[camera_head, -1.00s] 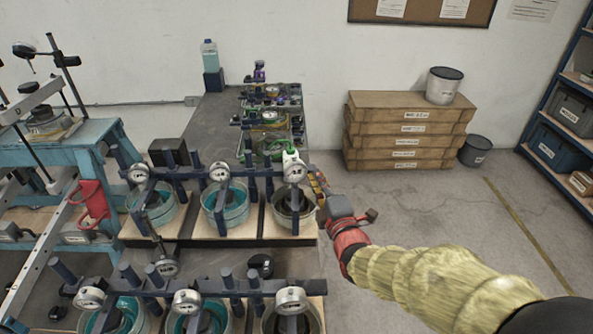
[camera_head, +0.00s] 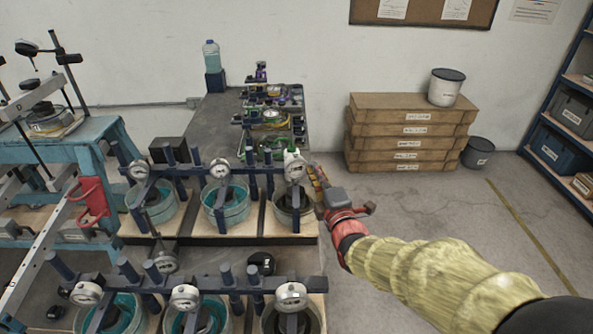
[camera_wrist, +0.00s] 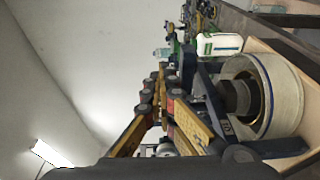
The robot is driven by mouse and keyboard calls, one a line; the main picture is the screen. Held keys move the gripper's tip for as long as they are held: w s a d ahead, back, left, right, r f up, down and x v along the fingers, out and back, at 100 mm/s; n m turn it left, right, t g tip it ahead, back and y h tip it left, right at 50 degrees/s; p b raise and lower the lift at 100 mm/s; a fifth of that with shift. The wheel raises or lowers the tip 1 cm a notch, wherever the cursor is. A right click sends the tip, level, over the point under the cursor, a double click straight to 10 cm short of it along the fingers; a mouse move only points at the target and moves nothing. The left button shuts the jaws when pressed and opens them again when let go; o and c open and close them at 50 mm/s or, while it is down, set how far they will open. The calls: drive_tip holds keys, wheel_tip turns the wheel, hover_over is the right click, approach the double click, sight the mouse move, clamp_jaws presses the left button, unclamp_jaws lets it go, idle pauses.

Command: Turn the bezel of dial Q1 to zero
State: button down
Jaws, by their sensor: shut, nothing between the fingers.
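Several round white-faced dials stand on dark posts over round pots. The back row has a left dial (camera_head: 138,170), a middle dial (camera_head: 219,169) and a right dial (camera_head: 294,170). The front row has three more, the right one (camera_head: 291,296) nearest me. Their labels and needles are too small to read, so I cannot tell which is Q1. My gripper (camera_head: 314,173) is shut and empty, just right of the back-row right dial. I cannot tell whether it touches the dial. In the wrist view the fingers (camera_wrist: 165,82) reach past a pale pot (camera_wrist: 282,97).
The pots stand on wooden boards with dark posts close around. A white-and-green bottle (camera_wrist: 219,44) stands beyond the pot. A blue bench (camera_head: 85,140) is at the left, stacked boxes (camera_head: 405,143) at the back. The floor at the right is clear.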

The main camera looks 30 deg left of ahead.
drive_tip(key=shift+a+r, duration=0.25)
drive_tip(key=shift+r, duration=0.5)
drive_tip(key=shift+f+b, duration=0.15)
drive_tip(key=shift+b, duration=0.7)
drive_tip(key=shift+s+f+b, duration=0.15)
drive_tip(key=shift+f+b, duration=0.5)
drive_tip(key=shift+b, duration=1.85)
drive_tip(key=shift+a+f+b, duration=0.2)
drive_tip(key=shift+f+b, duration=0.05)
drive_tip(key=shift+b, duration=0.3)
drive_tip(key=shift+w+d+f+b, duration=0.2)
drive_tip(key=shift+w+d+b, duration=0.15)
drive_tip(key=shift+b, duration=0.35)
drive_tip(key=shift+v, duration=2.95)
drive_tip(key=shift+w+d, duration=0.15)
drive_tip(key=shift+d, duration=0.05)
